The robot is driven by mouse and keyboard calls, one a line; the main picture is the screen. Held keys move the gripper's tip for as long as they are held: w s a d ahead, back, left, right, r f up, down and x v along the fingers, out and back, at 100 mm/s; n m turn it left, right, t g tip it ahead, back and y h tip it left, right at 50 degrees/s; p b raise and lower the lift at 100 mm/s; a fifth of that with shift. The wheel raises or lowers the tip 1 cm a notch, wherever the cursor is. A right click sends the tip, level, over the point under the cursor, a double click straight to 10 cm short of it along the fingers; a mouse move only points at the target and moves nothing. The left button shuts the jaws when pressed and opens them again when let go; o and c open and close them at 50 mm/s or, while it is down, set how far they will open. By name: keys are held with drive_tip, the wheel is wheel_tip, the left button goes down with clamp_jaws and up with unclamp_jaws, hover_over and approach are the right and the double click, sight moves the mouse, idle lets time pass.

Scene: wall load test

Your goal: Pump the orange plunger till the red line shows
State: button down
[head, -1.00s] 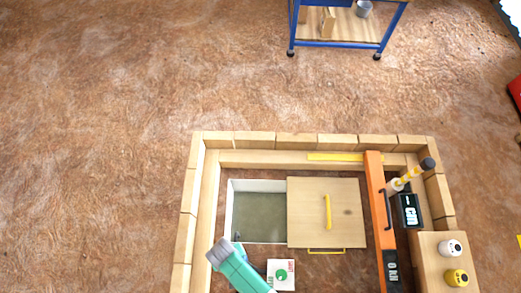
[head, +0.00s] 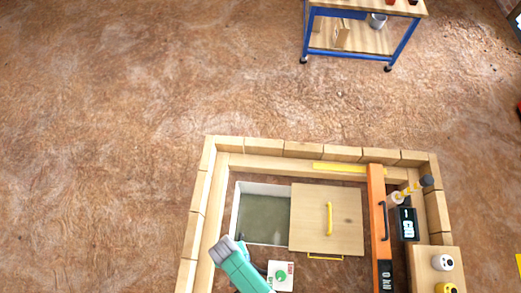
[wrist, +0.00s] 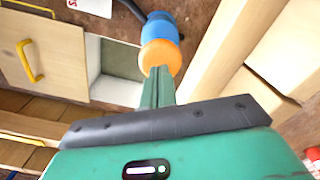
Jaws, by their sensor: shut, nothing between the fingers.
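The orange plunger (wrist: 160,55) shows in the wrist view as a round orange cap on a blue body (wrist: 160,27). My gripper (wrist: 158,73) is shut and empty, its green fingers together. The fingertips overlap the near edge of the orange cap in the picture; I cannot tell whether they touch it. In the head view my teal arm (head: 240,268) stands at the lower left of the wooden frame and covers most of the plunger. No red line is visible in either view.
A wooden frame (head: 322,152) surrounds a white-walled basin (head: 262,187) with a wooden lid (head: 310,220) and yellow handle. An orange beam (head: 378,215) and black display (head: 408,224) stand at the right. A blue cart (head: 308,38) is at the back. The floor at left is clear.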

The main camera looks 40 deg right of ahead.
drive_tip(key=shift+f, duration=0.1)
drive_tip(key=shift+f+b, duration=2.2)
drive_tip(key=shift+f, duration=0.3)
drive_tip(key=shift+f+b, duration=0.8)
drive_tip(key=shift+r+p, duration=3.35)
drive_tip(key=shift+r, duration=0.05)
wheel_tip(320, 180, up, 6)
drive_tip(key=p, duration=0.6)
